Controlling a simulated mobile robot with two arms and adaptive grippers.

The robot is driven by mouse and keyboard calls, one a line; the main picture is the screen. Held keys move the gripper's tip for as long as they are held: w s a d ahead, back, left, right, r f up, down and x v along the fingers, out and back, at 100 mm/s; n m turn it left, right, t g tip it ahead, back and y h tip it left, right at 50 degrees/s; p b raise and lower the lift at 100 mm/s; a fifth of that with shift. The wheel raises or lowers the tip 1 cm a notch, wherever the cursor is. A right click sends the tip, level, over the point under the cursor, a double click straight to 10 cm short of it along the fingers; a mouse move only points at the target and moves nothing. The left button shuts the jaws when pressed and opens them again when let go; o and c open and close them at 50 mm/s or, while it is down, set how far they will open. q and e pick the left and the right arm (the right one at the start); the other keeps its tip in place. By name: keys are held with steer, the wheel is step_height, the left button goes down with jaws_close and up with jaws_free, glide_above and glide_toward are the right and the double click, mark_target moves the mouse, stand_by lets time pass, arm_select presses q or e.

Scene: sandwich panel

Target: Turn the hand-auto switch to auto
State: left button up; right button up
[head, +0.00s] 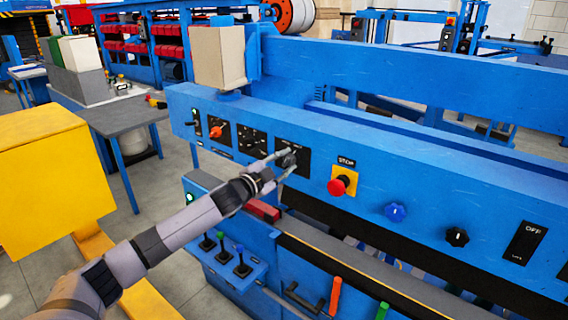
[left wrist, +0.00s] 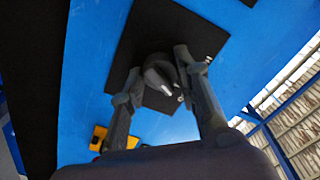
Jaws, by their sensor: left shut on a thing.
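The hand-auto switch (left wrist: 160,73) is a dark round knob with a pale pointer mark, on a black plate (left wrist: 205,38) in the left wrist view. In the head view the knob (head: 287,159) sits on a black plate on the blue panel, left of the red stop button. My left gripper (head: 283,160) reaches it from the left, with its fingers around the knob. In the left wrist view the fingers of this gripper (left wrist: 160,80) stand on both sides of the knob. The lettering on the plate is too small to read. My right gripper is not in view.
A red stop button (head: 338,186) on a yellow plate sits right of the switch. A blue knob (head: 396,212) and a black knob (head: 457,237) follow further right. An orange knob (head: 216,131) is to the left. Small joysticks (head: 242,268) stand below my left arm.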

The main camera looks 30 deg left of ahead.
arm_select(q)
steer(key=o, duration=1.2)
steer(key=shift+c, duration=0.2)
steer(key=s+a, duration=0.1)
steer(key=s, duration=1.1)
